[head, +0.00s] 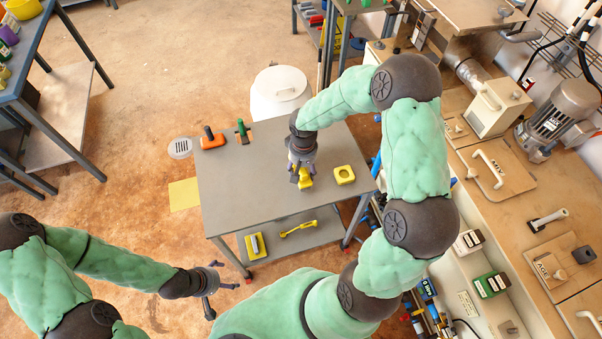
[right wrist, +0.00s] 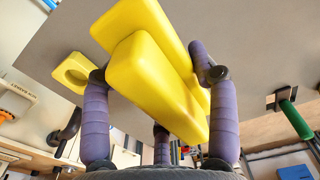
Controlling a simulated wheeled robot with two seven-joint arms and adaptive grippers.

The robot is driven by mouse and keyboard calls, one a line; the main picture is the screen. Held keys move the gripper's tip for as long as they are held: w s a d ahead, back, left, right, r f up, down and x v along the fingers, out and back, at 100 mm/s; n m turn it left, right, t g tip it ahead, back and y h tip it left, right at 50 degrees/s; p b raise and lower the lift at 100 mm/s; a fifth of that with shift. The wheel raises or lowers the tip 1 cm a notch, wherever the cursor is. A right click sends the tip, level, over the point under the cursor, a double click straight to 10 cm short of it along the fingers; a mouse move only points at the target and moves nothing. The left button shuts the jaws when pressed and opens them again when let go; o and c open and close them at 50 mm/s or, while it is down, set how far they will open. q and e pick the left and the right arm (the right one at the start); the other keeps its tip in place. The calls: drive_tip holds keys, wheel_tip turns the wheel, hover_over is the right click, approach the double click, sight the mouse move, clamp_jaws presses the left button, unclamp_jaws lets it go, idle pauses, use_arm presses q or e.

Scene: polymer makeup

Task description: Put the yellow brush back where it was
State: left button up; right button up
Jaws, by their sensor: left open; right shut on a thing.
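The yellow brush (head: 305,182) is in my right gripper (head: 301,170), above the grey table. In the right wrist view the brush (right wrist: 155,75) is a long yellow block between the purple fingers of the gripper (right wrist: 158,85), which is shut on it. A yellow square block with a round hole (head: 344,175) sits on the table just right of the gripper; it also shows at the left of the right wrist view (right wrist: 74,73). My left gripper (head: 222,284) is open and empty, low at the left of the table.
An orange block with a black handle (head: 212,141) and a green-handled tool (head: 243,131) stand at the table's (head: 240,190) far left. The lower shelf (head: 290,240) holds yellow items. A white bin (head: 279,92) stands behind. The table's left and front are clear.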

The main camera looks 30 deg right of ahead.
drive_tip(key=shift+w+d+f, duration=0.25)
drive_tip(key=shift+w+f, duration=0.6)
drive_tip(key=shift+f, duration=0.25)
wheel_tip(320, 180, down, 3)
drive_tip(key=shift+w+f+b, duration=0.15)
drive_tip(key=shift+f+b, duration=0.05)
drive_tip(key=shift+b, duration=0.45)
drive_tip(key=o, duration=1.2)
wheel_tip(320, 180, up, 12)
drive_tip(key=p, duration=0.3)
drive_tip(key=shift+r, duration=0.1)
